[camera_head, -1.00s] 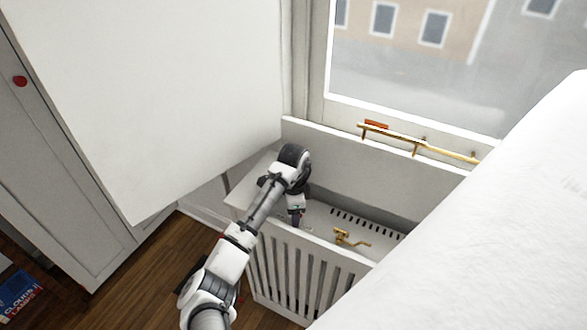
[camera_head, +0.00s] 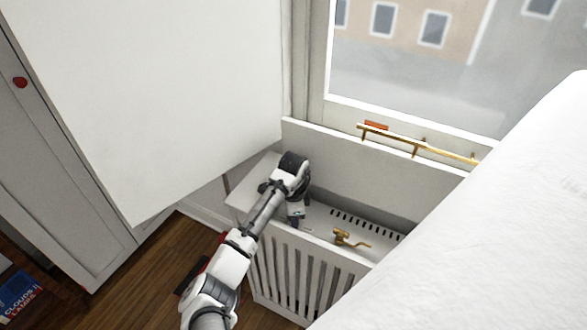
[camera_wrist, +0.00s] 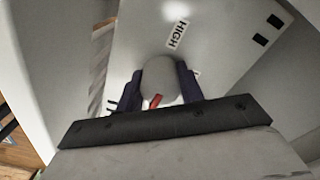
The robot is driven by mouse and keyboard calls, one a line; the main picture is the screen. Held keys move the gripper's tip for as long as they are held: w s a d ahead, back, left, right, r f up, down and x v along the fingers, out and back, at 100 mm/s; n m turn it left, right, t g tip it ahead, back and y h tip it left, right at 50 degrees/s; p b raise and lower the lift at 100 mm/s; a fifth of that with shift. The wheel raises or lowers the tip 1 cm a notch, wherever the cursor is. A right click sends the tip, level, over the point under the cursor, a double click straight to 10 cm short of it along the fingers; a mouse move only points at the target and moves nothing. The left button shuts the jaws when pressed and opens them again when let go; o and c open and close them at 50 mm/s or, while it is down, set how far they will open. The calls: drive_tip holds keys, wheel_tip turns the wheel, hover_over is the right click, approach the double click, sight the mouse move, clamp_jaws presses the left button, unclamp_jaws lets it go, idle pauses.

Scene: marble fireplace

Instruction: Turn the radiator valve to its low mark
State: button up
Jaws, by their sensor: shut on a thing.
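The radiator valve is a pale grey rounded knob (camera_wrist: 160,80) with a red mark low on its near side. My gripper (camera_wrist: 167,84) has its dark fingers on both sides of the knob and is shut on it. A label reading HIGH (camera_wrist: 177,33) is on the white surface just beyond the knob. Another white label edge shows right beside the right finger, mostly hidden. In the head view my gripper (camera_head: 295,222) reaches down inside the white radiator cover, and the knob is hidden there behind it.
The slatted radiator cover (camera_head: 290,270) stands below the window, with a brass tap (camera_head: 345,237) to the right of my gripper. A brass rail (camera_head: 415,144) runs along the sill. A large white panel (camera_head: 190,90) hangs at left, and a white slanted surface (camera_head: 480,250) fills the right.

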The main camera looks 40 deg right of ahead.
drive_tip(key=shift+r, duration=0.1)
drive_tip(key=n+p, duration=0.3)
drive_tip(key=shift+s+r+n+p, duration=0.1)
drive_tip(key=shift+n+p, duration=0.2)
drive_tip(key=shift+p, duration=0.1)
drive_tip(key=n+p, duration=0.4)
drive_tip(key=n, duration=0.1)
drive_tip(key=n+p, duration=0.2)
drive_tip(key=n, duration=0.3)
drive_tip(key=shift+n+p, duration=0.95)
drive_tip(key=shift+n, duration=1.15)
drive_tip(key=o, duration=1)
drive_tip(key=shift+f, duration=0.2)
